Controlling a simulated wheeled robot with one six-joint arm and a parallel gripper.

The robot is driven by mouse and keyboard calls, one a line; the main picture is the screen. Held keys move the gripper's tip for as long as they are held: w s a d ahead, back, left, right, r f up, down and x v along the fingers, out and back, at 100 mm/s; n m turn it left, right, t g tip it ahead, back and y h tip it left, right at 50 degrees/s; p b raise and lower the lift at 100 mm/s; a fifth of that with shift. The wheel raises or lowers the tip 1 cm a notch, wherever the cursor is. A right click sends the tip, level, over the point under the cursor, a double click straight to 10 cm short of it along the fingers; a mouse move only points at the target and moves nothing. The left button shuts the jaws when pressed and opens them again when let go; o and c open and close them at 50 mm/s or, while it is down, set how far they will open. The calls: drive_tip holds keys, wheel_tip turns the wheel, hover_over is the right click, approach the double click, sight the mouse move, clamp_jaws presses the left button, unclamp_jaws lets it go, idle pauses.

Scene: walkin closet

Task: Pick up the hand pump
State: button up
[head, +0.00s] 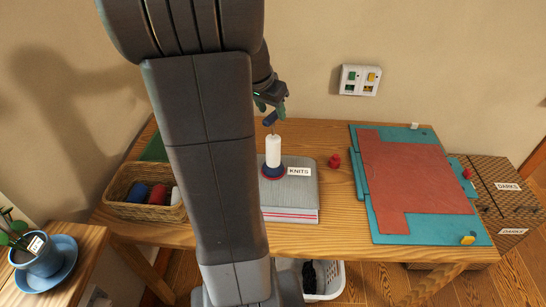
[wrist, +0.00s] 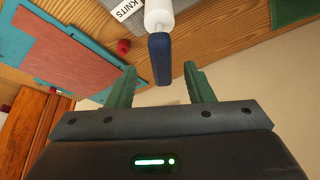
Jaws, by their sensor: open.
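The hand pump (head: 273,150) stands upright on a folded grey knit stack (head: 300,194) on the wooden table. It has a white barrel, a dark blue and red foot, and a blue handle at the top on a thin rod. My gripper (head: 270,107) is at the handle, its green fingers partly hidden by my arm in the head view. In the wrist view my gripper (wrist: 160,72) is open, and the end of the blue handle (wrist: 159,58) shows between its fingertips with a gap on each side. I see no finger touching it.
A wicker basket (head: 117,206) with coloured rolls is at the left. A small red object (head: 335,161) lies right of the knits. A teal board with a red sheet (head: 415,180) covers the table's right. A wall panel (head: 361,80) is behind; a white laundry basket (head: 326,282) is below.

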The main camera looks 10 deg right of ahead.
sight(273, 114)
drive_tip(key=shift+x, duration=1.85)
drive_tip(key=shift+a, duration=0.1)
clamp_jaws()
